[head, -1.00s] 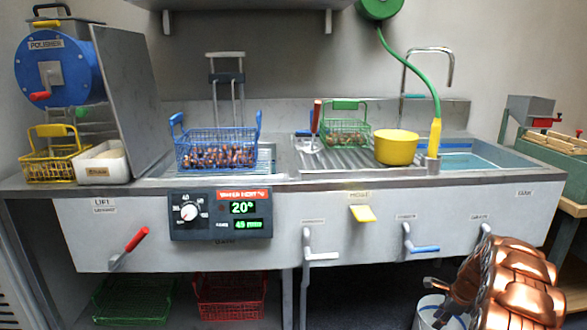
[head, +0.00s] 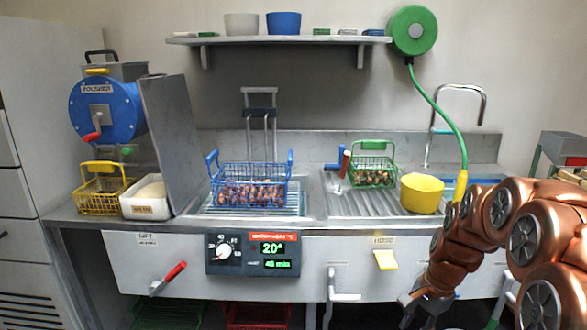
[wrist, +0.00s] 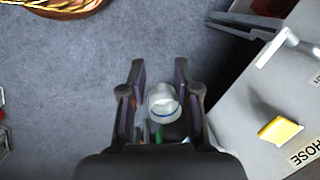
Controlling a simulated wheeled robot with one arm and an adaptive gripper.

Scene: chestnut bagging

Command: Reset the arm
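My copper-coloured arm reaches in from the right of the head view, and my gripper (head: 418,308) hangs low in front of the counter. In the wrist view my gripper (wrist: 159,72) points down at the grey floor with its two dark fingers apart. A whitish round container (wrist: 163,103) shows between and below the fingers; it looks lower down, but I cannot tell its exact distance. Nothing is visibly held.
A steel counter carries a blue basket (head: 250,190) of chestnuts, a green basket (head: 373,175), a yellow bowl (head: 422,193) and a yellow basket (head: 103,193).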

